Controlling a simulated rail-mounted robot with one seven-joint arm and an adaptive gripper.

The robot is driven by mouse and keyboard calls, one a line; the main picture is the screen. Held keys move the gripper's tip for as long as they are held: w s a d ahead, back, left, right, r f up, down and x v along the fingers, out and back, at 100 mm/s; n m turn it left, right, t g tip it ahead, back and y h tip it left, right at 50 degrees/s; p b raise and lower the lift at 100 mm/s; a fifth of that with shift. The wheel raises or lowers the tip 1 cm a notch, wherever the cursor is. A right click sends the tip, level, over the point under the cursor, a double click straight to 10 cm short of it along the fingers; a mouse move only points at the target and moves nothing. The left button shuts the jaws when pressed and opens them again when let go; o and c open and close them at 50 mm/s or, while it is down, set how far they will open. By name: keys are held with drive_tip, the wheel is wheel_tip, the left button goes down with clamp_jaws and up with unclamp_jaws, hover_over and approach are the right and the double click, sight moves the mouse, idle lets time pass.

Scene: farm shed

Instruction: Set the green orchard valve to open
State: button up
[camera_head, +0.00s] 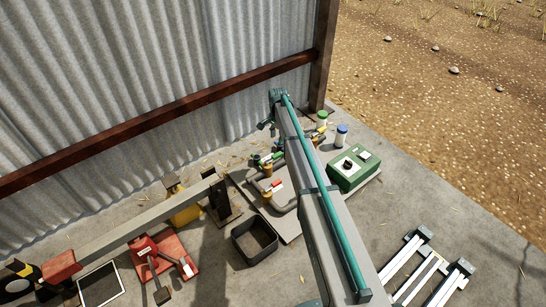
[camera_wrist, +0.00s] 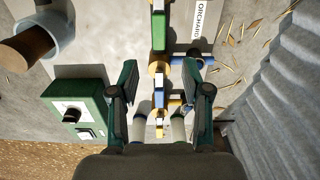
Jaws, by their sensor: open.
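The green orchard valve handle (camera_wrist: 161,38) shows at the top middle of the wrist view, beside a white label (camera_wrist: 202,20) reading ORCHARD. It runs up and down the picture; I cannot tell whether that is open or closed. A brass fitting (camera_wrist: 158,68) and a blue handle (camera_wrist: 159,97) lie below it in the same line. My gripper (camera_wrist: 161,68) is open, with one dark green finger on each side of the brass fitting and nothing visibly held.
A green box with a black knob (camera_wrist: 72,115) is left of my gripper. A corrugated metal wall (camera_wrist: 283,90) rises close on the right.

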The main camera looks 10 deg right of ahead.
sight(277, 154)
wheel_tip(277, 154, down, 11)
drive_tip(key=b, duration=0.5)
drive_tip(key=shift+c, duration=0.3)
clamp_jaws()
